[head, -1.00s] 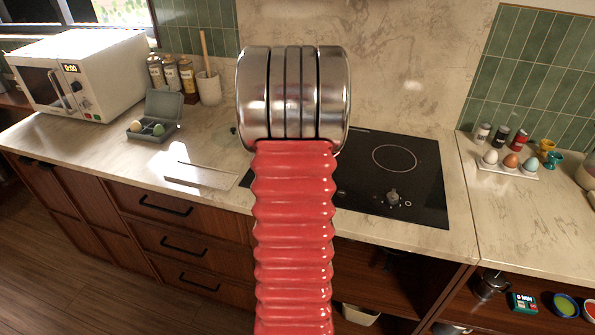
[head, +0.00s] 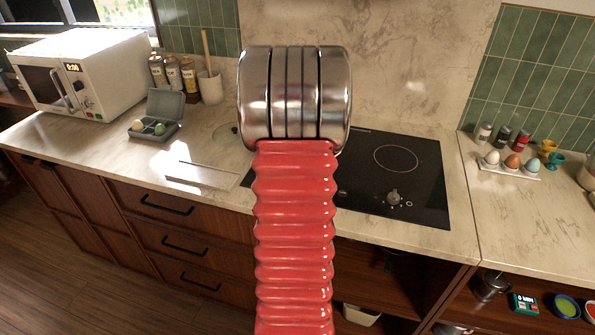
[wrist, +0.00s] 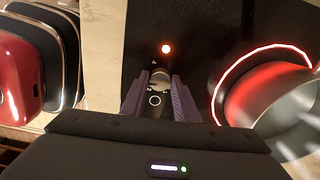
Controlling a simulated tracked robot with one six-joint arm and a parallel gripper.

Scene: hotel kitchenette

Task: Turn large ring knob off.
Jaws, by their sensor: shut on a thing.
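In the wrist view my gripper (wrist: 159,82) has its two dark fingers on either side of a small metallic knob (wrist: 159,77) on the black hob. The fingers are shut on this knob. A small white ring mark shows close by, and an orange-red indicator light glows beyond the knob. To the right, a large ring (wrist: 228,88) glows red under a shiny pot (wrist: 285,105). In the head view my red arm hides my gripper, the held knob and the left part of the hob (head: 425,165). Another knob (head: 393,195) stands clear on the hob's right.
A white microwave (head: 85,70), a grey egg box (head: 155,125) and bottles stand on the left counter. An egg tray (head: 510,170) and small jars stand to the right. A pale flat panel (head: 203,174) lies left of my arm.

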